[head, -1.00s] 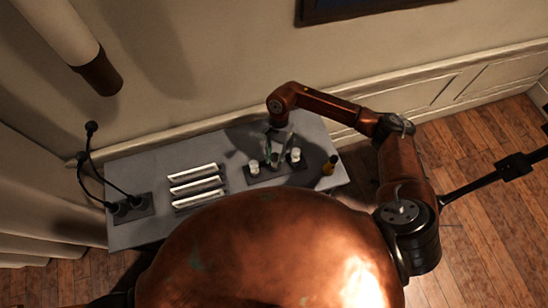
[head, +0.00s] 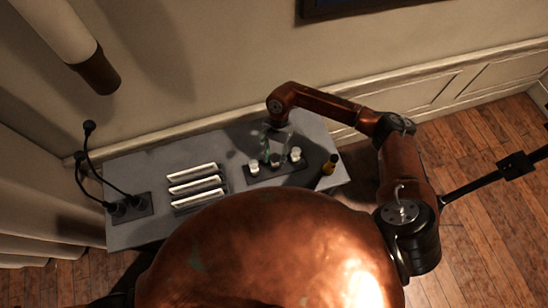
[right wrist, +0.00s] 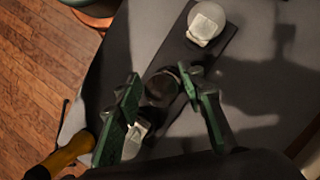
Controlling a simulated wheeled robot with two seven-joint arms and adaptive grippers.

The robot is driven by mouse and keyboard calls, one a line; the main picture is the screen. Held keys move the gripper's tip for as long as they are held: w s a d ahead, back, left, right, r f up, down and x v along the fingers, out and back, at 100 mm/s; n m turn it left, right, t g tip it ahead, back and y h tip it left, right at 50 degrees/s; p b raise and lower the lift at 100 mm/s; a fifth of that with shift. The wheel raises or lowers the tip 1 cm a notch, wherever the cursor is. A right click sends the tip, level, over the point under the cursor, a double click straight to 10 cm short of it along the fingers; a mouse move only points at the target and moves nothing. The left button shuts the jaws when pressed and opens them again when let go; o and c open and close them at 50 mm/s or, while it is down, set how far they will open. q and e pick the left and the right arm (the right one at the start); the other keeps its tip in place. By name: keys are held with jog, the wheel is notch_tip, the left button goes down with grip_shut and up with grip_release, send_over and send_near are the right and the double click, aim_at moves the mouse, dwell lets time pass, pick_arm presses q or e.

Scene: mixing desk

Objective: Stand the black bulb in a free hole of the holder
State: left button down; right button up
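The dark holder strip (head: 262,177) lies on the grey desk and carries white bulbs, one at its left (head: 254,168) and one toward its right (head: 295,153). In the right wrist view a white bulb (right wrist: 206,22) stands in the holder (right wrist: 183,50). The black bulb (right wrist: 160,87) appears to stand upright in the holder, between that bulb and another white piece partly hidden by a finger. My right gripper (head: 277,150) is above the holder; its green-padded fingers (right wrist: 158,80) are apart on either side of the black bulb. My left gripper is out of view.
A rack with several white bars (head: 195,185) stands left of the holder. Black gooseneck lamps or microphones on a base (head: 130,207) stand at the desk's left end. A yellow and black item (head: 329,164) is near the right edge. The desk's back left is clear.

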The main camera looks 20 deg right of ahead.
jog(key=shift+o, duration=0.9)
jog(key=shift+r, duration=0.1)
jog(key=v, duration=1.1)
jog(key=shift+r, duration=0.4)
